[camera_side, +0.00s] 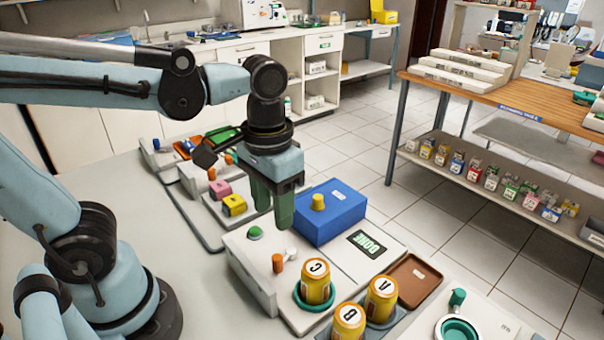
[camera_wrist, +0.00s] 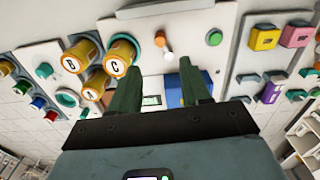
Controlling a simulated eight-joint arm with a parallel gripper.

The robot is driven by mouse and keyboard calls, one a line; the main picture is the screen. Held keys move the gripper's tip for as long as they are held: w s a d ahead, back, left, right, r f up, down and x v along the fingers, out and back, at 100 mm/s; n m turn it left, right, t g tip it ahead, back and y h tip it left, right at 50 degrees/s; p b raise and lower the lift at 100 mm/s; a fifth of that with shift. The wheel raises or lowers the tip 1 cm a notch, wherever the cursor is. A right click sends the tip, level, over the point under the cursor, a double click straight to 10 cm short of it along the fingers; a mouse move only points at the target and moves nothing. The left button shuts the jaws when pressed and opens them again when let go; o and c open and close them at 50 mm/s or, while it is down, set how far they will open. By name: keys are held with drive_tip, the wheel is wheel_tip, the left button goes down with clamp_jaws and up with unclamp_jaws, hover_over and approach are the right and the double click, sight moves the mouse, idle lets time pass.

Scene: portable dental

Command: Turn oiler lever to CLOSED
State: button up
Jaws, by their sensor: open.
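A small lever with an orange knob (camera_side: 278,262) stands on the front of a white console. In the wrist view its orange knob (camera_wrist: 160,38) and white arm (camera_wrist: 168,56) show near the top middle. I take it for the oiler lever; no OPEN or CLOSED marking is readable. A green button (camera_side: 255,232) sits on the same console, and shows to the lever's right in the wrist view (camera_wrist: 214,37). My gripper (camera_side: 273,205) points down above the console, open, with nothing between its green fingers. The wrist view shows the fingers (camera_wrist: 160,68) apart, clear of the lever.
A blue box (camera_side: 330,222) with a yellow knob stands right beside the gripper. Yellow lettered cans (camera_side: 318,283) stand close to the lever. A display (camera_side: 367,243) seems to read DONE. A brown tray (camera_side: 411,280) lies at right. Pink and yellow blocks (camera_side: 234,205) sit left.

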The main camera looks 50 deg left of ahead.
sight(276, 257)
drive_tip(key=shift+f, duration=5.85)
clamp_jaws()
